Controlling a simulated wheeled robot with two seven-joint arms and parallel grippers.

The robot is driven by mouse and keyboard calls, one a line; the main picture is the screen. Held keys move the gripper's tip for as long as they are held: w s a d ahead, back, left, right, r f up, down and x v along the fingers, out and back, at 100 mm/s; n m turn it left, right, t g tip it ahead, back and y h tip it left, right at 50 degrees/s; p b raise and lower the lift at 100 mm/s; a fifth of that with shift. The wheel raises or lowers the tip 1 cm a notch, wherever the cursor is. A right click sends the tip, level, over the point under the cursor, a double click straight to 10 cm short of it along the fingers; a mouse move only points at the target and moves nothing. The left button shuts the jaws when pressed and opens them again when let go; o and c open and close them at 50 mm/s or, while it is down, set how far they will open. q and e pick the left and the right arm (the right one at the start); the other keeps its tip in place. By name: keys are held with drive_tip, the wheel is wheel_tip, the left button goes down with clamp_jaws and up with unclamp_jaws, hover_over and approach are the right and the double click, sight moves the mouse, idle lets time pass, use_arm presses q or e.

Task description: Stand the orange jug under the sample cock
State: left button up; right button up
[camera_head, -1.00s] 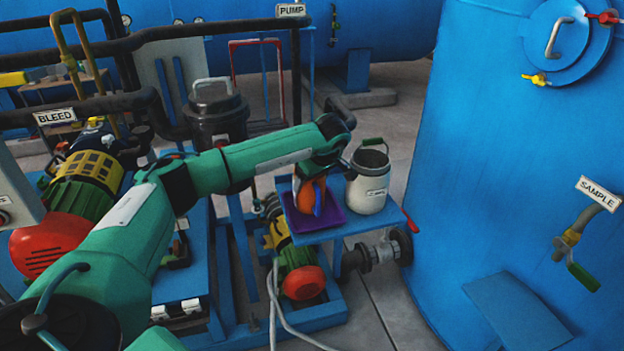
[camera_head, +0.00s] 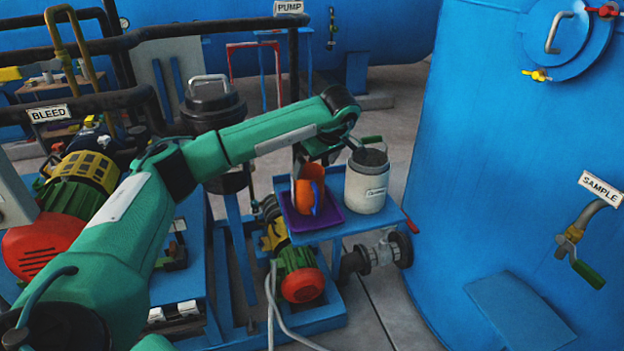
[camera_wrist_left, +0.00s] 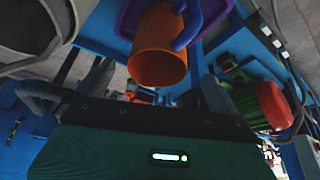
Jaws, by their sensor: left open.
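The orange jug (camera_head: 311,189) with a blue-violet handle stands upright on a purple tray (camera_head: 328,224) on a small blue shelf. In the left wrist view the jug (camera_wrist_left: 158,50) shows its round open mouth. My left gripper (camera_head: 309,166) is open at the jug's upper part, partly hidden by my wrist. In the wrist view its fingers (camera_wrist_left: 152,95) are apart with the jug beyond them; I cannot tell whether they touch it. The sample cock (camera_head: 570,240), with a green lever, is on the blue vessel at right, under the SAMPLE sign (camera_head: 601,188). My right gripper is not in view.
A white canister (camera_head: 366,185) stands close right of the jug. A blue ledge (camera_head: 518,311) juts from the vessel below the cock. A dark lidded pot (camera_head: 212,105) and a pump with a red end (camera_head: 302,285) are nearby. Open space separates shelf and cock.

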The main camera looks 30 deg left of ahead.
use_arm(q)
drive_tip(key=v, duration=0.6)
